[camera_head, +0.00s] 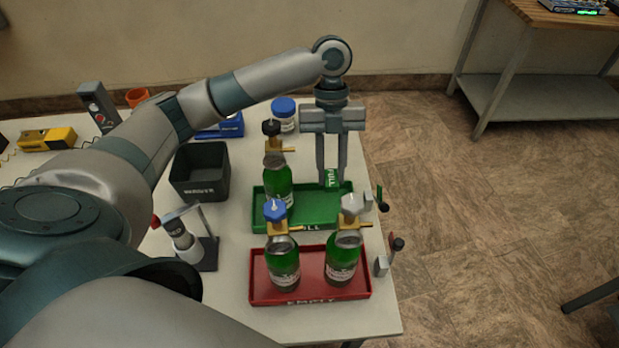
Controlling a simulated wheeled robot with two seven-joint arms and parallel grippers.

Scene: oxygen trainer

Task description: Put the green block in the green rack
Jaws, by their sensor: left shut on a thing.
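My left gripper (332,183) points down over the back right part of the green rack (310,216), a shallow green tray with a label on its front wall. It is shut on the green block (332,178), which has white "FULL" lettering and is partly covered by the fingers. I cannot tell whether the block touches the rack floor or hangs just above it. A green bottle with a black knob (278,185) stands in the left part of the rack. My right gripper is not in view.
A red tray (310,296) marked "EMPTY" in front holds two green bottles, one with a blue knob (284,262) and one with a grey knob (343,262). A dark bin (200,178) stands left of the rack. Small valve pieces (381,265) sit near the table's right edge.

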